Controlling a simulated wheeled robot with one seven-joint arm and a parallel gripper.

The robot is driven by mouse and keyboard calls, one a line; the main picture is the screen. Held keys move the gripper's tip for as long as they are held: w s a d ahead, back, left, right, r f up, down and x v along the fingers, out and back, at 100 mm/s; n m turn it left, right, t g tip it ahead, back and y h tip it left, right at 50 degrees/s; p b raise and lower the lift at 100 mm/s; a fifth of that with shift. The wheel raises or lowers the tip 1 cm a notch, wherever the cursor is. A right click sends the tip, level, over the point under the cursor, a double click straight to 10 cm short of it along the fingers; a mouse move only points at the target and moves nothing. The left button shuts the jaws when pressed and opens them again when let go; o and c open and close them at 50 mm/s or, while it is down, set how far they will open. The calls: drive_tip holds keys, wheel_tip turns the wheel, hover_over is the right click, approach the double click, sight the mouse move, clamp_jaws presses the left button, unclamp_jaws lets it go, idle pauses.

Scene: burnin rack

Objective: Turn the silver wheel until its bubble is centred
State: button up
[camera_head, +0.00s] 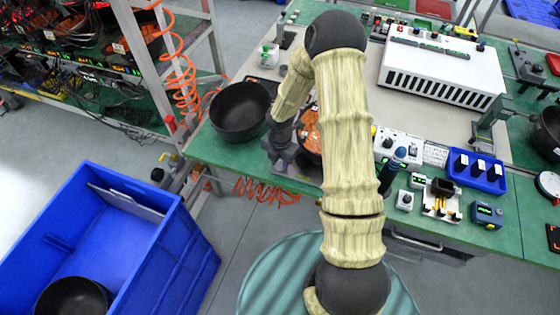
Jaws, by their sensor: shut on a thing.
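My gripper (282,158) is dark grey and points down at the front edge of the green bench (222,152), just right of a black bowl. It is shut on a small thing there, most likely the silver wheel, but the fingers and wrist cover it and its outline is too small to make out. I cannot make out the bubble or where it sits. An orange round thing (309,130) shows behind my arm, just right of the gripper, and is partly hidden.
The black bowl (240,108) stands close left of my gripper. A white slotted case (442,70), a blue tray (477,172) and small devices fill the bench's right side. A blue crate (150,245) stands on the floor at left. Orange coiled hose (180,70) hangs by the rack.

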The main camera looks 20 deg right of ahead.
drive_tip(key=shift+m, duration=0.3)
drive_tip(key=m, duration=0.6)
drive_tip(key=shift+m, duration=0.3)
drive_tip(key=m+b, duration=0.1)
drive_tip(key=m, duration=0.2)
drive_tip(key=shift+m, duration=0.4)
drive_tip(key=shift+m+b, duration=0.3)
drive_tip(key=shift+m, duration=1.6)
drive_tip(key=o, duration=1)
